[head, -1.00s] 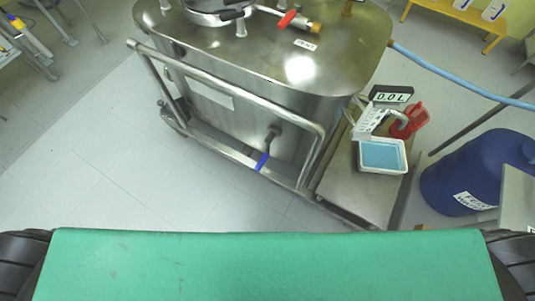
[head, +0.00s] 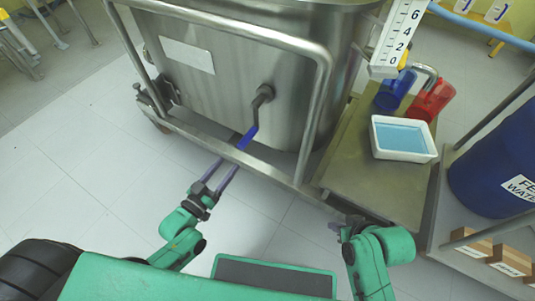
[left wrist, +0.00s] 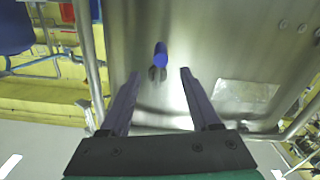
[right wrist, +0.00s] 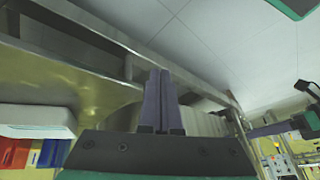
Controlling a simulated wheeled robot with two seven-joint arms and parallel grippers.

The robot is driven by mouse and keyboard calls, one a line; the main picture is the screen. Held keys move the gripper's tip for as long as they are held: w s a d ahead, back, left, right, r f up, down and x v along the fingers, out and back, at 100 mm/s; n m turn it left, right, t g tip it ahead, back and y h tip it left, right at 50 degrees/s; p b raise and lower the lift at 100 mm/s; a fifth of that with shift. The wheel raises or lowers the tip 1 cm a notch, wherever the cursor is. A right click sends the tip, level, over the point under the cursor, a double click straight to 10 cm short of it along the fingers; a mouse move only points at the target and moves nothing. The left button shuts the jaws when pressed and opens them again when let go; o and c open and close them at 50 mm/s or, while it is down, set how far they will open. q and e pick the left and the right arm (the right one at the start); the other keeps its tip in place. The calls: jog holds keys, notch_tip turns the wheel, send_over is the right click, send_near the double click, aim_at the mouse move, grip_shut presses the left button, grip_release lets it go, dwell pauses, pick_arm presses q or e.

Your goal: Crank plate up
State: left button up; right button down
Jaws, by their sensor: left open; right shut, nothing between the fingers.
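A lever with a blue handle (head: 248,138) hangs from a dark pivot on the front of the steel vessel (head: 225,75). Its rounded blue end also shows in the left wrist view (left wrist: 160,53). My left gripper (head: 228,165) is open and empty just below the handle's lower end. In the left wrist view, the handle end lies ahead, between the lines of its two fingers (left wrist: 160,73). My right gripper (head: 335,227) is shut and empty, low beside the steel side platform. Its closed fingers show in the right wrist view (right wrist: 159,73). I cannot tell which part is the plate.
A tubular steel frame (head: 322,110) surrounds the vessel front, its lower rail near my left gripper. On the side platform (head: 370,185) stand a white tray (head: 405,155) with blue contents, a blue jug (head: 397,90) and a red jug (head: 432,100). A blue drum (head: 495,175) stands right.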

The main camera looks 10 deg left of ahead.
aim_at(250, 135)
pick_arm(q)
jog(key=b+x, duration=0.3)
jog(key=x, duration=1.1)
jog(key=shift+a+r, duration=0.1)
jog(key=shift+a, duration=0.05)
jog(key=shift+w+r, duration=0.1)
jog(key=shift+w, duration=0.25)
grip_shut()
pick_arm(e)
jog(key=w+a+f+t+y, duration=0.2)
jog(key=a+t, duration=0.3)
jog(key=a, duration=0.3)
jog(key=shift+w+f+y, duration=0.3)
jog(key=shift+f+y, duration=0.4)
jog(key=shift+f, duration=0.1)
